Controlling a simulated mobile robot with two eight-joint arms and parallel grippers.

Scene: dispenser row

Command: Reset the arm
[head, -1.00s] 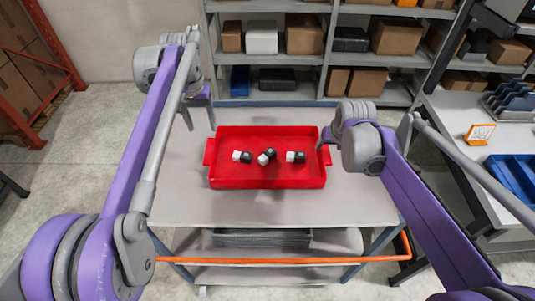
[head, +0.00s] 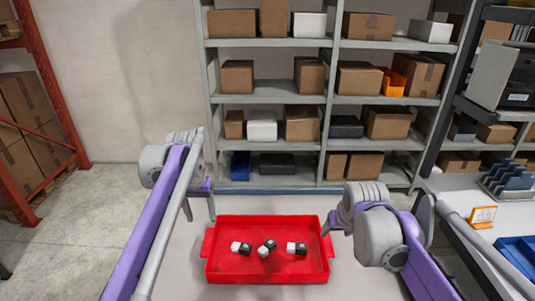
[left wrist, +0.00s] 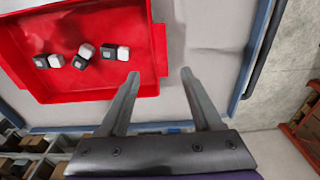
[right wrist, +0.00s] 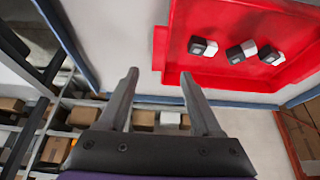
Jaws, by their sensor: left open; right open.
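My left gripper (left wrist: 160,85) is open and empty in the left wrist view, above the table beside the red tray (left wrist: 148,80). My right gripper (right wrist: 160,85) is open and empty in the right wrist view, near the other side of the tray. In the head view, the left arm (head: 165,200) stands left of the tray (head: 268,273) and the right arm (head: 375,225) stands right of it. The fingers of both grippers show only partly in the head view. Three black-and-white pieces lie in the tray, the middle one (head: 266,248) tilted.
The tray sits on a grey cart top (head: 180,265). Shelves (head: 330,100) with boxes stand behind it. A side table with an orange-framed sign (head: 482,216) and a blue bin (head: 515,252) is at the right. An orange rack (head: 45,85) stands at the left.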

